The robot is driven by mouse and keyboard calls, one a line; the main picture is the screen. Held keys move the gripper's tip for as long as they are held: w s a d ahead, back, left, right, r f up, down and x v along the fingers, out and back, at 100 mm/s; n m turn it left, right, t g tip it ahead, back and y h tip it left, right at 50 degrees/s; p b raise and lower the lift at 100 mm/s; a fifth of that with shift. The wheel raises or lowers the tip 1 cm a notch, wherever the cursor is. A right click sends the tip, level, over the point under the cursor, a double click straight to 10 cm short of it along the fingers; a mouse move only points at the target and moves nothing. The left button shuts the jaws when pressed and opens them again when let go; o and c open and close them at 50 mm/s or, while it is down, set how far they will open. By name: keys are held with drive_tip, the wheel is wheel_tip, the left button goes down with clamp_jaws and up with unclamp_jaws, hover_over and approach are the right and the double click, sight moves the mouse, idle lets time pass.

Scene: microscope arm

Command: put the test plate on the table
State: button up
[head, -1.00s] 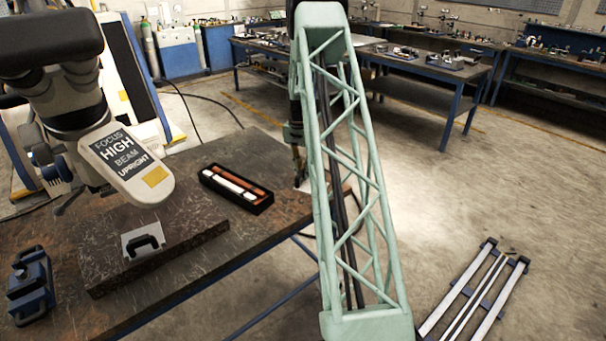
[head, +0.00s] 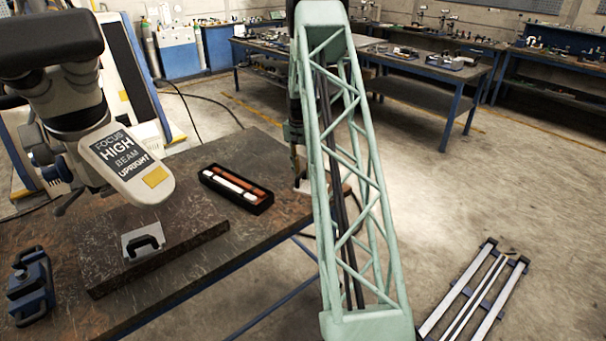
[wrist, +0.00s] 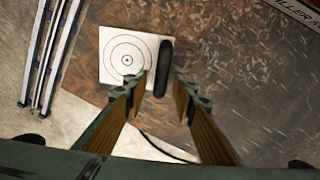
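The white square test plate (wrist: 118,58) with black concentric rings lies at the corner of the brown table in the wrist view. A black rounded handle (wrist: 162,68) stands at its right edge. My gripper (wrist: 163,88) is open, with a fingertip on either side of the handle's near end and gaps between. In the head view, my gripper (head: 297,172) is partly hidden behind my green lattice arm. A pale bit of the plate (head: 304,186) shows beneath it near the far right corner of the table (head: 275,212).
A grey plate with a black handle (head: 143,243) sits on a dark stone slab (head: 190,240) under the microscope (head: 130,165). A black tray (head: 237,189) with white and reddish bars lies left of my gripper. A blue clamp-like device (head: 30,287) stands at the near left.

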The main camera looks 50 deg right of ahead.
wheel_tip(320, 180, up, 11)
drive_tip(key=p, duration=0.1)
drive_tip(key=shift+a, duration=0.3)
drive_tip(key=shift+r, duration=0.1)
idle(0.7)
drive_tip(key=shift+w+a+r, duration=0.1)
